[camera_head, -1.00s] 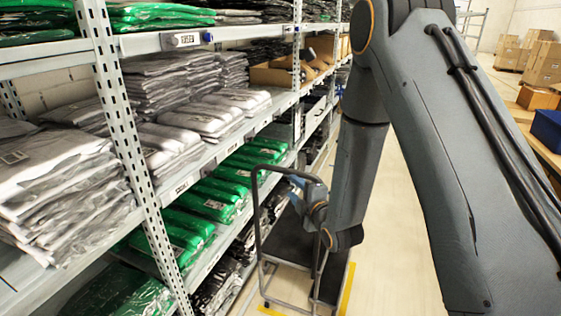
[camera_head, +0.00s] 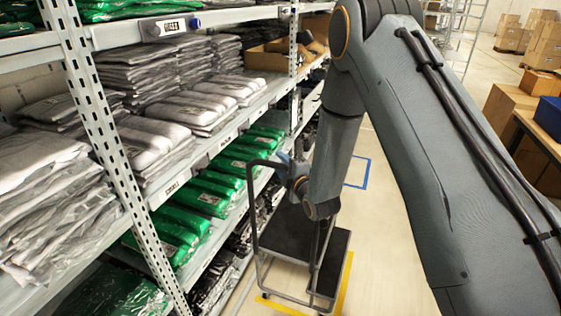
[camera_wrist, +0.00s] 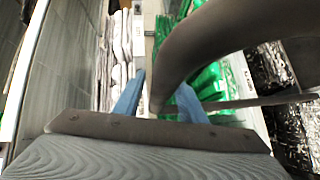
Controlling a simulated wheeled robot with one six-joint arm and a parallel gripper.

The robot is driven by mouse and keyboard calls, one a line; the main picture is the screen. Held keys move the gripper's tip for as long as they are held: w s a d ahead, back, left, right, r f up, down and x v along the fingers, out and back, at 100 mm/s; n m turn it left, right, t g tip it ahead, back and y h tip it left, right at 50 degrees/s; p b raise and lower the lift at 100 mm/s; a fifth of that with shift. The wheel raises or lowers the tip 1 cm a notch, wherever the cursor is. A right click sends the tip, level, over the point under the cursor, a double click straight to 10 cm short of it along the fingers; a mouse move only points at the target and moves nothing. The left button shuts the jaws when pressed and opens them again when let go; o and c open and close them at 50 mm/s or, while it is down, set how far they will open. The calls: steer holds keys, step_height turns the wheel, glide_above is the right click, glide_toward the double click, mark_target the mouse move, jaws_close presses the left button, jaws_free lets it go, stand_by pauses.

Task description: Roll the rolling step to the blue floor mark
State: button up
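The rolling step (camera_head: 297,232) stands beside the shelving in the head view, with dark treads and a grey tubular handle rail (camera_head: 252,208). The blue floor mark (camera_head: 358,172) is an outline on the floor beyond the step, partly hidden by my arm. My gripper (camera_head: 284,160) is at the top of the handle rail. In the wrist view its two blue fingers (camera_wrist: 157,98) stand apart, with the rail (camera_wrist: 190,50) running across and between them. The fingers look open, though the rail hides part of the right one, and contact is not clear.
Shelving (camera_head: 165,188) with bagged grey and green garments runs close along the left. A yellow floor outline (camera_head: 345,284) lies around the step's base. Boxes and a table (camera_head: 540,130) stand at the right. The floor beyond the step looks clear.

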steer(key=shift+w+a+f, duration=0.1)
steer(key=shift+w+a, duration=0.1)
steer(key=shift+w, duration=0.4)
jaws_close()
steer(key=shift+w, duration=0.1)
